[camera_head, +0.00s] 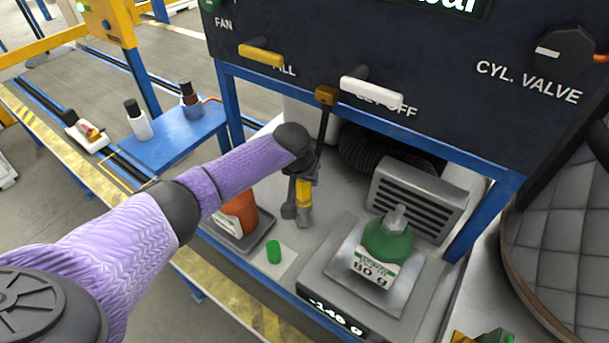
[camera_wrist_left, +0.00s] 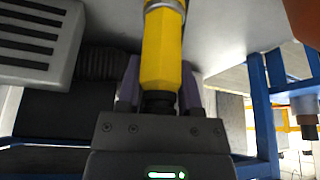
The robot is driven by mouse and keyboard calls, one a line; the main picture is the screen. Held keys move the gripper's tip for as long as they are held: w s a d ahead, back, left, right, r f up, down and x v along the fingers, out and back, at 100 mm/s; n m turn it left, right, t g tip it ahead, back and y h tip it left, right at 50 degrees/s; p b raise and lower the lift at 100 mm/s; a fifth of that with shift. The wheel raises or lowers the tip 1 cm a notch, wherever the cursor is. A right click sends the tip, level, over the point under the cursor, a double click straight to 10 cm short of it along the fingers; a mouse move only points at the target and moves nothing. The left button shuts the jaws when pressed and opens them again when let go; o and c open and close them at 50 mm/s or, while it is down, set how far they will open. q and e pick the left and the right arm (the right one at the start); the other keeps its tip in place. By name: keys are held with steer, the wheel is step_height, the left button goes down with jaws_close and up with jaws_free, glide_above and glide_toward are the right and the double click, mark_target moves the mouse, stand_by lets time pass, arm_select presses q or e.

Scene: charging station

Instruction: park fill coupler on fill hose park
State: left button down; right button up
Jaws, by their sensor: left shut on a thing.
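The yellow fill coupler (camera_head: 304,192) hangs under the dark panel, above the grey bench top. My left gripper (camera_head: 296,206) is shut on it. In the left wrist view the yellow coupler (camera_wrist_left: 162,50) sits between my two fingers (camera_wrist_left: 160,92), with a grey metal collar at its far end. A black hose (camera_head: 323,128) runs from a brass-coloured block (camera_head: 326,96) under the panel down behind my wrist. I cannot make out which part is the fill hose park. My right gripper is not in view.
A green cylinder (camera_head: 388,243) stands on a scale (camera_head: 345,290) to the right. A green cap (camera_head: 274,251) and an orange container (camera_head: 239,212) on a tray stand near the bench's front left. Yellow (camera_head: 261,55) and white (camera_head: 371,92) levers stick out overhead. A vented grey box (camera_head: 417,200) stands behind.

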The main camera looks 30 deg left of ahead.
mark_target(305, 192)
arm_select(q)
steer(key=shift+p, duration=0.3)
stand_by(0.6)
steer(key=shift+p, duration=0.3)
steer(key=shift+f+b, duration=1.8)
steer(key=shift+f, duration=0.8)
steer(key=shift+c, duration=0.9)
jaws_free()
